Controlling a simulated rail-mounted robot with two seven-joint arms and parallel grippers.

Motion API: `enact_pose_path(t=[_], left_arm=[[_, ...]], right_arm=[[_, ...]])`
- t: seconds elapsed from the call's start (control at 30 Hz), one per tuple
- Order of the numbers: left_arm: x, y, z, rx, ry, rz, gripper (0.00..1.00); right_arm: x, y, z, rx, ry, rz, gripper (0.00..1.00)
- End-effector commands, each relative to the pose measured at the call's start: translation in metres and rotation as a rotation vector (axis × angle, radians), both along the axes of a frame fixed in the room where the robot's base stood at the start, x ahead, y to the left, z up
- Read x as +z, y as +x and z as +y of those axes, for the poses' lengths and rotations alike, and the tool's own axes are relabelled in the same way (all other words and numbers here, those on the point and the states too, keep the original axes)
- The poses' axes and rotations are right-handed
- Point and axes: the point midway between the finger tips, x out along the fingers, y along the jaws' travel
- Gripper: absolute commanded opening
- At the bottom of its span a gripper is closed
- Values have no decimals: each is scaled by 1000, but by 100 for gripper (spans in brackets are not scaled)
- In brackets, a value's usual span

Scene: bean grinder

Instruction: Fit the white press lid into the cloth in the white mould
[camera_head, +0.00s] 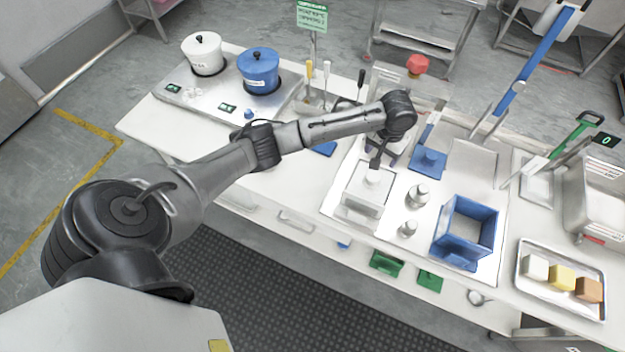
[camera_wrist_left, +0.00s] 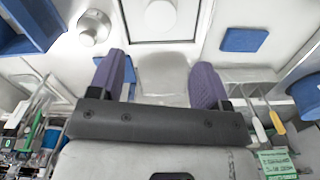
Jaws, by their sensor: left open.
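The white mould (camera_head: 360,208) is a square box near the middle of the bench. The white press lid (camera_head: 372,181), square with a round knob, appears at the mould's top. Its knob (camera_wrist_left: 160,14) also shows at the top of the left wrist view. I cannot tell how deep or level the lid sits, and no cloth can be made out. My left gripper (camera_head: 375,164) is just behind the knob, above the bench. In the left wrist view its purple fingers (camera_wrist_left: 158,82) are apart with nothing held between them. My right gripper is not in view.
Metal weights (camera_head: 417,195) and a blue mould (camera_head: 465,232) stand right of the white mould. A blue press lid (camera_head: 430,160) lies behind them. Blue (camera_head: 259,72) and white (camera_head: 204,54) pots stand at the back left. A tray (camera_head: 540,288) of coloured blocks is at the right.

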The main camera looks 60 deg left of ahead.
Motion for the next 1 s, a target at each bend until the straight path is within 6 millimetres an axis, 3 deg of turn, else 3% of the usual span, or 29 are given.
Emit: enact_pose_path(t=[0.13, 0.23, 0.4, 0.53, 0.67, 0.8, 1.0], left_arm=[[-22, -16, -22, -74, -9, -7, 71], [-51, -44, -53, -182, -23, -25, 71], [-94, -116, -110, -383, -64, -103, 71], [-108, -175, -138, -483, -81, -175, 71], [-107, -230, -150, -536, -72, -240, 71], [-97, -278, -147, -558, -32, -283, 71], [-80, -322, -135, -563, 34, -306, 71]], right_arm=[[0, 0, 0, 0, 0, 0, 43], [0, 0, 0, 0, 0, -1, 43], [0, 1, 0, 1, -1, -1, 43], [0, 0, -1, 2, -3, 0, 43], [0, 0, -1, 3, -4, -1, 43], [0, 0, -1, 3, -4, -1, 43], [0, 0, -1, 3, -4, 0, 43]])
